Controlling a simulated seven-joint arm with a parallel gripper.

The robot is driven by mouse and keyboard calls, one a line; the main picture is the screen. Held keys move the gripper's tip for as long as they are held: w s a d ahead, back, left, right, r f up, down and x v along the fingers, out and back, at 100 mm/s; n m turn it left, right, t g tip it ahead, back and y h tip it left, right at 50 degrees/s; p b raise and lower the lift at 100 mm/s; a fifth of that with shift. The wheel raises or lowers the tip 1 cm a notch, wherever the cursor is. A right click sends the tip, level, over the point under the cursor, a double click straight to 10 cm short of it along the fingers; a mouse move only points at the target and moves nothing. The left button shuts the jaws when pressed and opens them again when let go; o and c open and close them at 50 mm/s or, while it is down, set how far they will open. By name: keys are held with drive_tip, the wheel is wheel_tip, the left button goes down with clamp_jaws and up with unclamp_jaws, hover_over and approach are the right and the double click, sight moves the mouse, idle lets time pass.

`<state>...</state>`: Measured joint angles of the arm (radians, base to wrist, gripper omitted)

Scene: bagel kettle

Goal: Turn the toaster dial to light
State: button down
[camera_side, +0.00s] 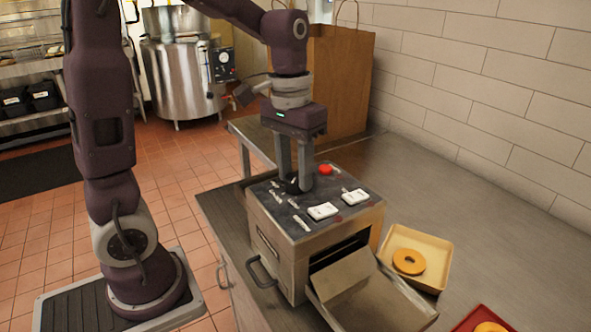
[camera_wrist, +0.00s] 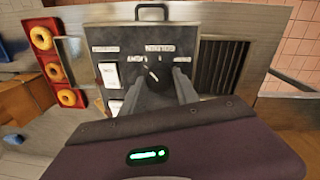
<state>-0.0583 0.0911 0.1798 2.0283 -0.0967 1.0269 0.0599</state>
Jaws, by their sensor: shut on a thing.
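The toaster (camera_side: 278,240) is a steel box with a dark control panel on top, standing on the counter. Its black dial (camera_wrist: 155,77) sits on the panel amid small white labels, which are too blurred to read surely. A pale pointer mark on the dial appears to face up and slightly left in the wrist view, between labels. My gripper (camera_side: 296,184) points straight down and is shut on the dial, one finger on each side. In the side view the fingers mostly hide the dial.
The panel also has white rocker switches (camera_side: 322,211) and a red button (camera_side: 325,169). A cream tray (camera_side: 437,250) holding a bagel and a red tray (camera_wrist: 36,21) with bagels stand beside the toaster. A paper bag (camera_side: 341,80) stands behind. Counter along the wall is clear.

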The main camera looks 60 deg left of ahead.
sight(292, 176)
drive_tip(key=shift+n, duration=2)
drive_tip(key=c, duration=0.9)
unclamp_jaws()
drive_tip(key=r, duration=0.7)
drive_tip(key=shift+s+a+r, duration=0.1)
drive_tip(key=shift+s+a, duration=0.1)
